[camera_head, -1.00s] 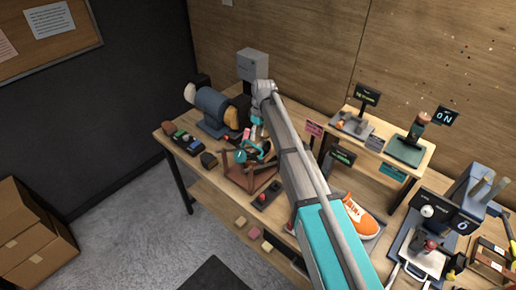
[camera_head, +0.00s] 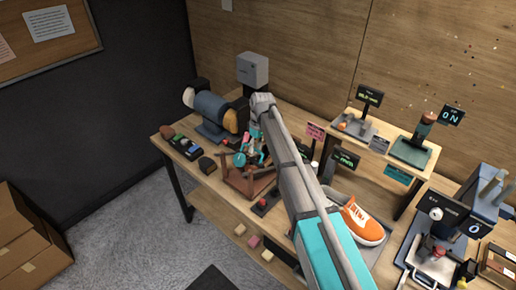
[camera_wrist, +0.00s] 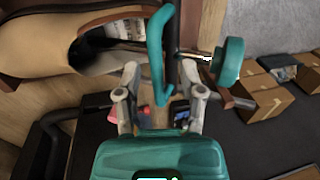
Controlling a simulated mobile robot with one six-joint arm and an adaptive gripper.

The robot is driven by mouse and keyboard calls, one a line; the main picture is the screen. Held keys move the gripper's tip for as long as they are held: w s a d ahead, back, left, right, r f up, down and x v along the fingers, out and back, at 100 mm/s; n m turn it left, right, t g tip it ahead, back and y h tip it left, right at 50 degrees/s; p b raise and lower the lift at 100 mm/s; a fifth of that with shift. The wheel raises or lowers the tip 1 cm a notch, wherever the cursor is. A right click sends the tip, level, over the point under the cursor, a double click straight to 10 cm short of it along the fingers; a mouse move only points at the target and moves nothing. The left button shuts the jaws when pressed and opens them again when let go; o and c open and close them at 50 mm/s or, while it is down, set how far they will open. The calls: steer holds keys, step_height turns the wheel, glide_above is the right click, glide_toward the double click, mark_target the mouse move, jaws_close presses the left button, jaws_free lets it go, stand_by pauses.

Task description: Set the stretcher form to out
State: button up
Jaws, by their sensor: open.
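My gripper (camera_wrist: 160,78) is open in the wrist view, its grey fingers on either side of the lower part of a teal bent handle (camera_wrist: 157,45). I cannot tell whether they touch it. The handle is beside a dark upright post. A round teal knob (camera_wrist: 229,62) sits on a metal rod to the right. A tan, shoe-like body (camera_wrist: 35,40) with a dark opening lies at the upper left; I cannot tell whether it is the stretcher form. In the head view my gripper (camera_head: 257,146) is over a brown wooden frame (camera_head: 245,187), among small teal parts.
A blue bench machine with round ends (camera_head: 212,112) stands behind left of the gripper. A small black control box with a red button (camera_head: 264,203) is in front. An orange sneaker (camera_head: 362,222) lies to the right, below a raised shelf (camera_head: 395,140). Cardboard boxes (camera_head: 30,245) stand on the floor.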

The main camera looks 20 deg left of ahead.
jaws_close()
steer(key=shift+d, duration=0.45)
steer(key=shift+a, duration=0.3)
steer(key=s+a+r+p, duration=0.2)
steer(key=s+r+p, duration=0.2)
steer(key=s, duration=0.2)
steer(key=s+a+r+p, duration=0.3)
steer(key=s+r+p, duration=0.1)
steer(key=s, duration=0.1)
steer(key=shift+s+a, duration=0.25)
steer(key=shift+s, duration=0.15)
steer(key=shift+r, duration=0.1)
